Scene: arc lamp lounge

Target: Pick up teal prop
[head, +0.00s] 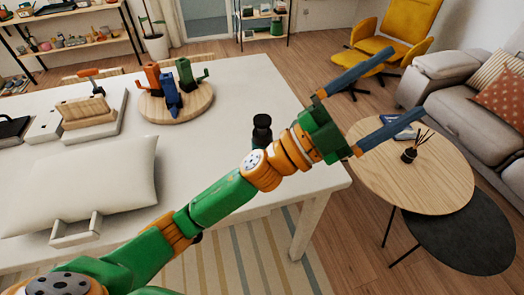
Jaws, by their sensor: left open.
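A round wooden board (200,108) stands on the white table and bears three small props. The green to teal prop (184,73) is at the back right of the board, with a handle-like part reaching right. A blue prop (169,97) is in front of it and an orange prop (153,78) is to its left. My left gripper (407,81) is open and empty, with its two long blue fingers spread. It is well to the right of the board, over the table's right edge, and touches no prop. My right gripper is not in view.
The white table (238,95) also holds a dark bottle-like object (262,130), a pale cushion (88,180) and a wooden block (88,110). A round wooden side table (440,185) and a sofa (455,90) stand to the right.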

